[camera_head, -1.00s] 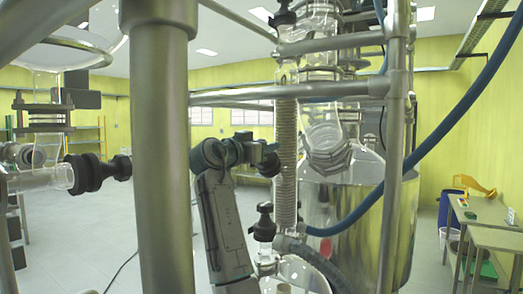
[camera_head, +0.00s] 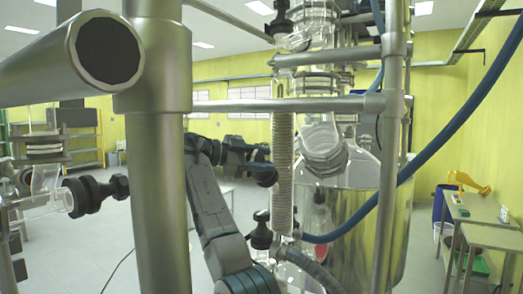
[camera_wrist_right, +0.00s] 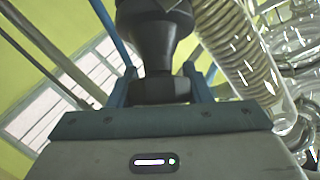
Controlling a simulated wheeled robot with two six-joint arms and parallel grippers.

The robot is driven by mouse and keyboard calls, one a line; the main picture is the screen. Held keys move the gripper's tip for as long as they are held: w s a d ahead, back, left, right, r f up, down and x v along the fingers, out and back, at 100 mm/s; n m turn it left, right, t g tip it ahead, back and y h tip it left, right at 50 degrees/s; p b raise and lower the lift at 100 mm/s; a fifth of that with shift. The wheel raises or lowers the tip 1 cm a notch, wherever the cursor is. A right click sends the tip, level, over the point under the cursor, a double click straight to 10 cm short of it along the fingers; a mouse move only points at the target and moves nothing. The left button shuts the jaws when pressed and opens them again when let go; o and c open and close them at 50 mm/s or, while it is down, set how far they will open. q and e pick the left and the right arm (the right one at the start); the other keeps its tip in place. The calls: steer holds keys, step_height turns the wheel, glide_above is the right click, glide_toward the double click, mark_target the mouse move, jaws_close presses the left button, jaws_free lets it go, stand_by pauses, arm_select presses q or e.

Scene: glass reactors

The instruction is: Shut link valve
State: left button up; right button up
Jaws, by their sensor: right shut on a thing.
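My right gripper (camera_head: 268,173) is in the middle of the head view, left of a coiled glass column (camera_head: 283,165). In the head view I cannot make out the held knob clearly. Another black knob (camera_head: 262,232) stands below the gripper, on the glassware. A black valve handle (camera_head: 95,193) sits on a glass piece at the left. My left gripper is not in view.
A thick metal post (camera_head: 158,200) and a pipe end (camera_head: 105,50) stand close in front. A thinner post (camera_head: 392,180), a crossbar (camera_head: 290,104) and a blue hose (camera_head: 455,130) are on the right. A big glass vessel (camera_head: 345,215) stands behind. Tables (camera_head: 485,237) are at far right.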

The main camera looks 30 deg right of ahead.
steer(key=shift+m+g+y+p, duration=0.4)
steer(key=shift+m+g+p, duration=0.15)
steer(key=shift+m, duration=0.15)
steer(key=o, duration=1)
